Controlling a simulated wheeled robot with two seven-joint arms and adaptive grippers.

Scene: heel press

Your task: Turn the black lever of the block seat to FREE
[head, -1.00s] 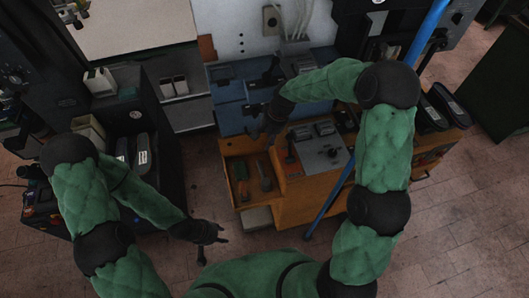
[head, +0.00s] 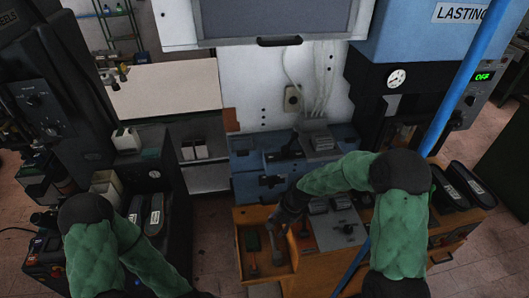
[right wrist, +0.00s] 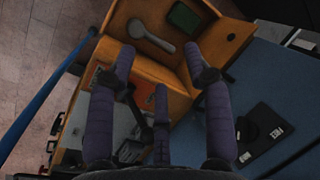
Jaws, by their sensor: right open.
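The block seat (head: 283,160) is a blue bench-like unit in the middle of the head view. A black bar (head: 285,154), seemingly the lever, lies on its top. The right wrist view shows a blue surface (right wrist: 255,75) at right with a black part (right wrist: 243,127) beside a black plate with a white label (right wrist: 280,131), too small to read surely. My right gripper (head: 289,222) is above the back of the orange drawer, in front of the blue unit. Its fingers (right wrist: 162,72) are spread and empty, apart from the black part. My left gripper is outside the view.
The orange drawer (head: 240,270) holds a green item (head: 253,240) and a grey-handled tool (head: 277,248). A grey control panel (head: 340,228) stands right of it. A blue pole (head: 440,115) crosses the right side. The lasting machine (head: 415,40) rises behind at right.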

